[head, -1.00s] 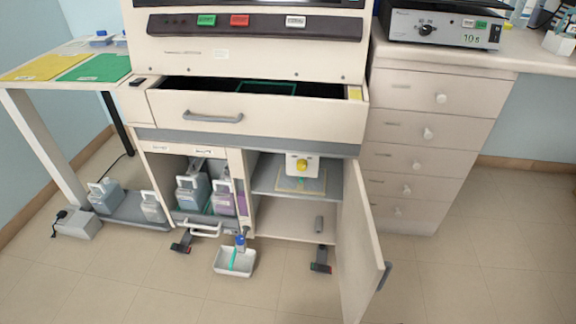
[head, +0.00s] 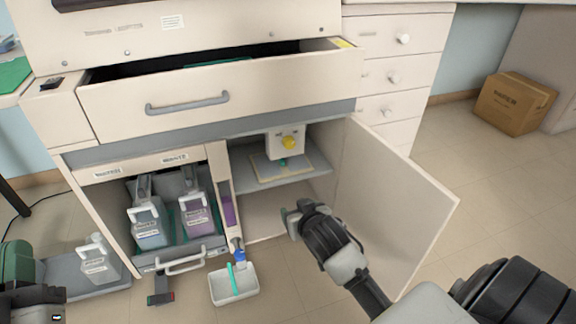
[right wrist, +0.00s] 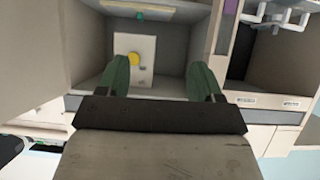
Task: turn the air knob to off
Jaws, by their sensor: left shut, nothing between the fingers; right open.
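A white box (head: 285,143) with a round yellow knob (head: 289,142) on its front hangs above the cabinet's inner shelf. Its markings are too small to read. In the right wrist view, which is upside down, the yellow knob (right wrist: 134,59) shows on the white box (right wrist: 122,44), ahead of and between my right fingertips and apart from them. My right gripper (head: 291,218) is open and empty in front of the cabinet opening, lower than the knob; it also shows in the right wrist view (right wrist: 160,68). My left gripper (head: 17,268) is shut and empty at the lower left edge, partly cut off.
The cabinet door (head: 393,205) stands open right of my right gripper. An open drawer (head: 215,104) juts out above. The shelf (head: 277,181) holds a flat tray below the box. Bottles stand in the left compartment. A white tub (head: 234,286) is on the floor.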

